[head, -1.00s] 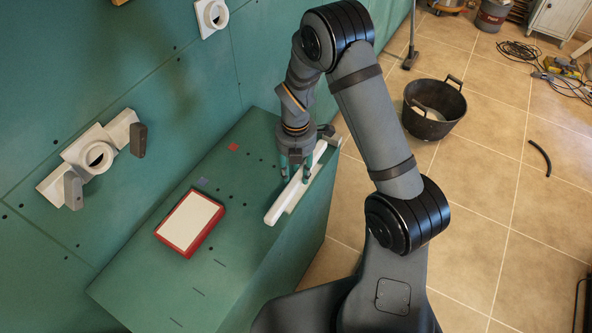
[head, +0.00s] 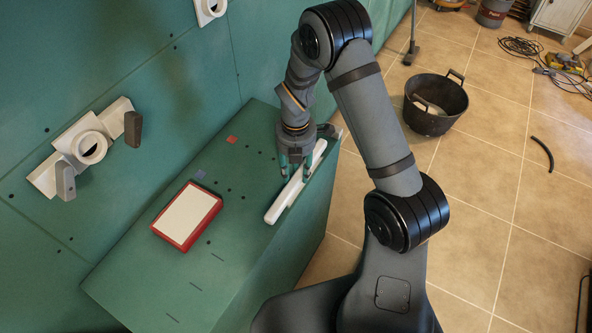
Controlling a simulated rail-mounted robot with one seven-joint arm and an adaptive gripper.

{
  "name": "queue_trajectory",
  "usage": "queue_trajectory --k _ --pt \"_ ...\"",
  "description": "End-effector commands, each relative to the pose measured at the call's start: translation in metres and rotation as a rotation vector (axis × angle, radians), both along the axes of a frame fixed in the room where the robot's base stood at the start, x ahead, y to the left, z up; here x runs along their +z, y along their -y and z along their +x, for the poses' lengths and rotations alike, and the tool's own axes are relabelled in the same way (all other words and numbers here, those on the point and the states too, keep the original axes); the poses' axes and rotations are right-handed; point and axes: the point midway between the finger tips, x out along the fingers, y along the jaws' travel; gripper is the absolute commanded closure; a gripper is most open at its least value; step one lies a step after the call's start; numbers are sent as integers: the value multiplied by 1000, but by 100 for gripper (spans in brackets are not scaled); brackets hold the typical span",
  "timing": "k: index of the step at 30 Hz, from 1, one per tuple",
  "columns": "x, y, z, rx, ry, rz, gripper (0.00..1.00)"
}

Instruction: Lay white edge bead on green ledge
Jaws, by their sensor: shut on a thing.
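The white edge bead (head: 284,202) is a long, slim white bar near the right edge of the green ledge (head: 240,260). It runs at a slant from lower left to upper right. My gripper (head: 294,175) points down from above and is shut on the bead around its middle. The fingers hide part of the bead. I cannot tell whether the bead rests on the ledge top or is just above it.
A red-framed white panel (head: 188,215) lies on the ledge to the left. Wall fittings with two grey handles (head: 88,147) stick out from the green wall. A black bucket (head: 434,104) stands on the tiled floor. The ledge's near left part is clear.

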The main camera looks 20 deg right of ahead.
Motion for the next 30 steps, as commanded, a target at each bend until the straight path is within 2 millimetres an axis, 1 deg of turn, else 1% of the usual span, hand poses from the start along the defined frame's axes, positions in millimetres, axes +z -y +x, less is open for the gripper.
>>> queue_trajectory --k 22,23,30 --pt "-13 0 0 0 0 0 95" --pt "-12 0 0 0 0 0 64" --pt "-12 0 0 0 0 0 50"
